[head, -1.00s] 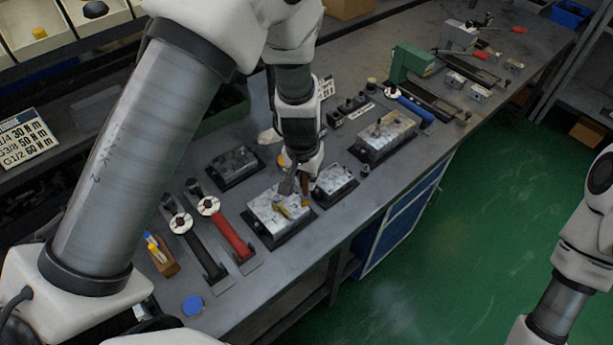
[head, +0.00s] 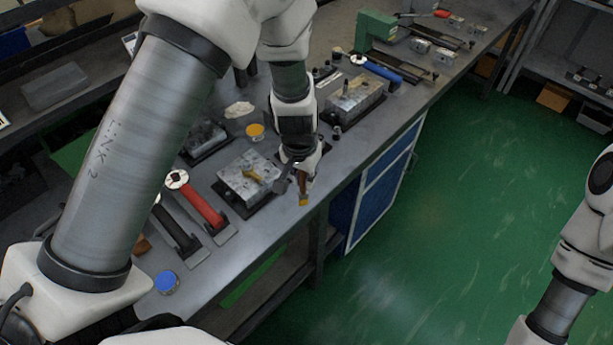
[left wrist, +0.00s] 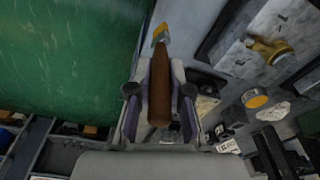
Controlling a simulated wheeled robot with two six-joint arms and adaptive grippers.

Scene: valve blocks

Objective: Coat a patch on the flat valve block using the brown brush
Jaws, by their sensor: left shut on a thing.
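My left gripper (head: 296,177) is shut on the brown brush (head: 303,187). In the left wrist view, the brush's brown handle (left wrist: 160,88) lies between the fingers (left wrist: 160,95), and its yellow-orange tip points away. The brush is near the bench's front edge, to the right of a grey metal block (head: 240,172) with a brass fitting on top; it looks clear of that block. The block also shows in the left wrist view (left wrist: 240,62). Another low grey block (head: 205,136) lies behind. I cannot tell which is the flat valve block. My right gripper is out of view.
A red-handled tool (head: 203,206) and a blue lid (head: 166,282) lie left of the block. A yellow-orange round pot (head: 255,131) stands behind it. A larger block (head: 355,98) and a green vise (head: 375,32) stand farther right. Green floor is open beyond the bench edge.

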